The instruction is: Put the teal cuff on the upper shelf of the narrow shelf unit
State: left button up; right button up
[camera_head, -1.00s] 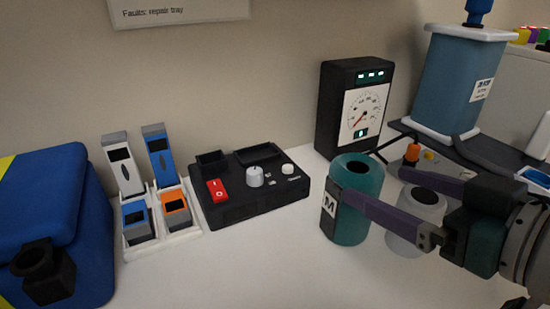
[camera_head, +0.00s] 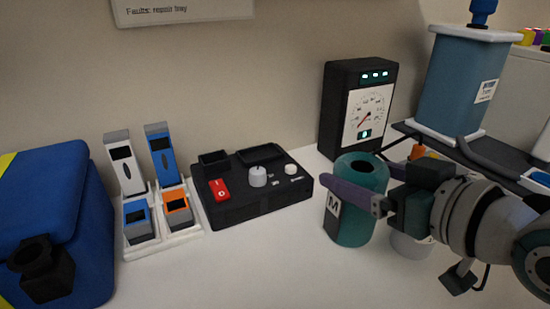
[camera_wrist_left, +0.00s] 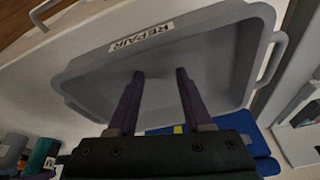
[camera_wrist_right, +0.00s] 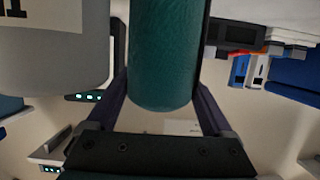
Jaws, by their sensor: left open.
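The teal cuff (camera_head: 362,213), a thick upright ring with an M label, stands on the white counter in the head view. It fills the top middle of the right wrist view (camera_wrist_right: 165,55). My right gripper (camera_head: 350,190) is at the cuff, with one finger across its near side. In the right wrist view its fingers (camera_wrist_right: 162,100) lie on both sides of the cuff, close to it; whether they press on it is unclear. My left gripper (camera_wrist_left: 160,75) is open and empty over a grey tray in the left wrist view. I cannot make out the narrow shelf unit.
A grey cylinder (camera_wrist_right: 50,55) stands close beside the cuff, partly hidden by my arm in the head view. A dial box (camera_head: 357,105), black control panel (camera_head: 250,205) and blue case (camera_head: 60,220) stand on the counter. The grey tray (camera_wrist_left: 245,50) reads REPAIR. The front counter is clear.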

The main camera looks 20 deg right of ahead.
jog(key=c, duration=0.9)
jog(key=shift+c, duration=0.6)
jog(key=shift+r, duration=0.1)
